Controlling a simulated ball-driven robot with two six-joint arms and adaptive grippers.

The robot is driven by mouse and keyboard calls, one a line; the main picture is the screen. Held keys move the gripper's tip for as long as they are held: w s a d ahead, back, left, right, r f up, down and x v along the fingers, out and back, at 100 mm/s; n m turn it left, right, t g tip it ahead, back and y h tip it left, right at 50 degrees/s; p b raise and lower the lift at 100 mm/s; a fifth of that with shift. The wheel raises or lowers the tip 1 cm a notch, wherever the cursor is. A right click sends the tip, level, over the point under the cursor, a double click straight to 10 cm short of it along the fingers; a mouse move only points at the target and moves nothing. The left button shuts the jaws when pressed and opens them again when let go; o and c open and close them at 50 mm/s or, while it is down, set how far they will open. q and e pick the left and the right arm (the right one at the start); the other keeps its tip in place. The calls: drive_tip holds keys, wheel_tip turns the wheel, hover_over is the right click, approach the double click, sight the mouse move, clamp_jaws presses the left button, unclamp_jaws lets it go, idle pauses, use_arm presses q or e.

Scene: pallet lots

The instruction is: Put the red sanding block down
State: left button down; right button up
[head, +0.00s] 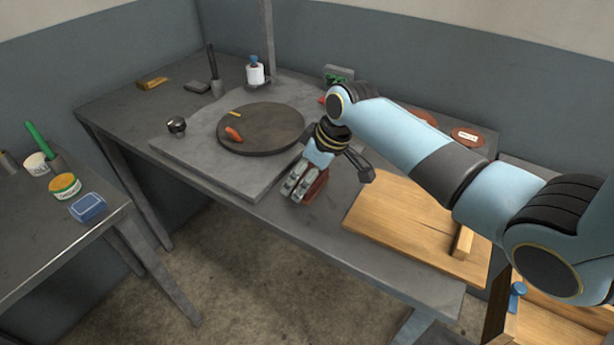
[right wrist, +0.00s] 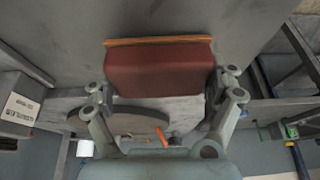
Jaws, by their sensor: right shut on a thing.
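My right gripper (head: 303,186) is over the front part of the grey workbench, just to the right of the grey slab's front corner. It is shut on the red sanding block (right wrist: 158,70), which fills the middle of the right wrist view between the two fingers. The block is dark red with a thin orange-brown layer along one edge. In the head view only a reddish side of the block (head: 318,187) shows past the fingers. I cannot tell whether the block touches the bench. My left gripper is not in view.
A round dark disc (head: 262,138) with a small orange-red piece (head: 233,134) lies on the grey slab (head: 185,155). A wooden board (head: 400,222) lies to the right of the gripper. A side table (head: 50,240) stands at the left. Bare bench shows between gripper and board.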

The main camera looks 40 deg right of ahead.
drive_tip(key=shift+f, duration=0.3)
drive_tip(key=shift+f, duration=0.15)
drive_tip(key=o, duration=1)
drive_tip(key=shift+s+d+r, duration=0.1)
drive_tip(key=shift+r, duration=0.4)
drive_tip(key=v, duration=1.1)
drive_tip(key=shift+p, duration=0.4)
drive_tip(key=shift+s+r, duration=0.1)
drive_tip(key=shift+s, duration=0.05)
